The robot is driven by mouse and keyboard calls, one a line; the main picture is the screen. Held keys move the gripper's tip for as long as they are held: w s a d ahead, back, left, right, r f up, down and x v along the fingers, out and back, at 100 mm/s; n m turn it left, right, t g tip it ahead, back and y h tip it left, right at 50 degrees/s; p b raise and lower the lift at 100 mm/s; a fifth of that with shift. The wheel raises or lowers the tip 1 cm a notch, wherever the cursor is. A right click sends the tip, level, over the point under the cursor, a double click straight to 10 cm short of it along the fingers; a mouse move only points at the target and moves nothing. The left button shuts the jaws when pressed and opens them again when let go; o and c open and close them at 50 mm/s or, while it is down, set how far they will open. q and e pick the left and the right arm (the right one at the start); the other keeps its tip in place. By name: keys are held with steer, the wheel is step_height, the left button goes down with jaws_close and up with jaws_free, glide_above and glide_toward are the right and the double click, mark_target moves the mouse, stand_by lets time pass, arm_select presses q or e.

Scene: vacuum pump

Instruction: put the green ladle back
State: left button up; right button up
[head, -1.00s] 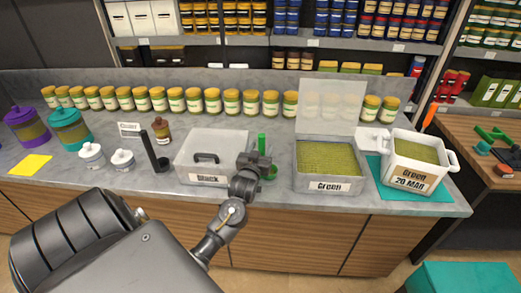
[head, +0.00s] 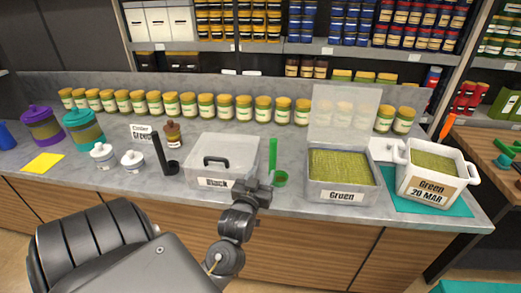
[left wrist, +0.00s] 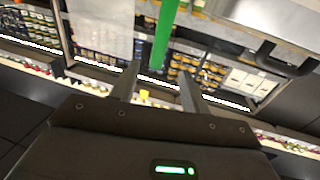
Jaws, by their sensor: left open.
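The green ladle (head: 273,154) stands on the counter, its handle upright and its bowl low, between a lidded box labelled Black (head: 223,160) and an open metal tray labelled Green (head: 340,168). My left gripper (head: 262,190) is open and empty at the counter's front edge, just in front of and slightly left of the ladle. In the left wrist view the ladle's green handle (left wrist: 164,34) appears beyond and between the open fingers (left wrist: 158,80), apart from them as far as I can tell. My right gripper is not in view.
A black ladle (head: 162,153) stands left of the Black box. A white tub labelled Green 20 MAR (head: 433,175) sits on a teal mat at right. A row of yellow-lidded jars (head: 207,107) lines the back. A small Green label card (head: 141,132) stands at left.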

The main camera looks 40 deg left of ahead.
arm_select(q)
steer(key=shift+s+d, duration=0.15)
steer(key=shift+s, duration=0.15)
